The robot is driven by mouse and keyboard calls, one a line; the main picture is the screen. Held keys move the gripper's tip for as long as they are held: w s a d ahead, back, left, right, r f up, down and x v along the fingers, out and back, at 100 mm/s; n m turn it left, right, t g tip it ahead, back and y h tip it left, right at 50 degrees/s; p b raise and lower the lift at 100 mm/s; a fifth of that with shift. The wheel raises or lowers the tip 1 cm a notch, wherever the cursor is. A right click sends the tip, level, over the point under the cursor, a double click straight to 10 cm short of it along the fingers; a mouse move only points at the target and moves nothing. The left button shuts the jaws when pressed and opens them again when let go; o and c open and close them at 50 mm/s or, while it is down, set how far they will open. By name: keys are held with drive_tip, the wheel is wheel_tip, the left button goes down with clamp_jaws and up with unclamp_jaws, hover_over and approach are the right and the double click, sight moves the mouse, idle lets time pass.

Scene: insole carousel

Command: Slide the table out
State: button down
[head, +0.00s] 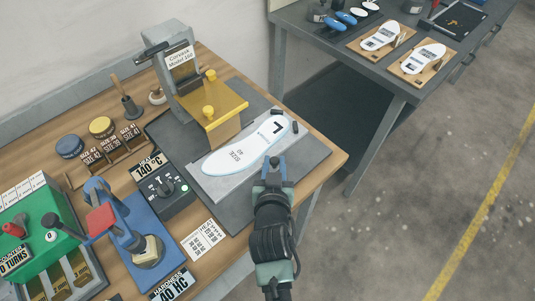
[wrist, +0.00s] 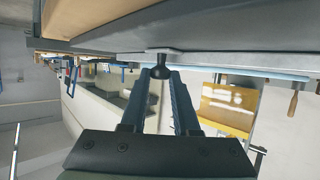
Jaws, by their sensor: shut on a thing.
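The sliding table (head: 312,152) is a grey plate at the front of the yellow press (head: 220,108). It extends out from beneath the press. A white insole (head: 232,160) marked L and SIZE lies flat on it, with small dark blocks at its far end. My gripper (head: 273,166) is at the table's near edge. In the wrist view, its two fingers (wrist: 162,78) are shut on a small dark knob (wrist: 161,61) at the plate's edge. In the head view, the fingers partly hide the knob.
A control box (head: 163,188) marked 140 °C, a blue hardness tester (head: 125,225) and a green machine (head: 35,240) stand to the left on the wooden bench. A grey table (head: 405,82) with insoles on boards stands at the back right. The floor (head: 400,200) at right is clear.

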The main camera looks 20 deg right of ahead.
drive_tip(key=s+p, duration=0.1)
drive_tip(key=s, duration=0.1)
drive_tip(key=s+d, duration=0.1)
drive_tip(key=s, duration=0.1)
drive_tip(key=s+d+p, duration=0.1)
drive_tip(key=s, duration=0.1)
drive_tip(key=shift+s+p, duration=0.1)
drive_tip(key=shift+p, duration=0.25)
drive_tip(key=c, duration=0.9)
unclamp_jaws()
drive_tip(key=shift+c, duration=0.2)
drive_tip(key=b+v, duration=0.1)
drive_tip(key=v, duration=1.2)
drive_tip(key=shift+d+r, duration=0.1)
drive_tip(key=shift+r, duration=0.05)
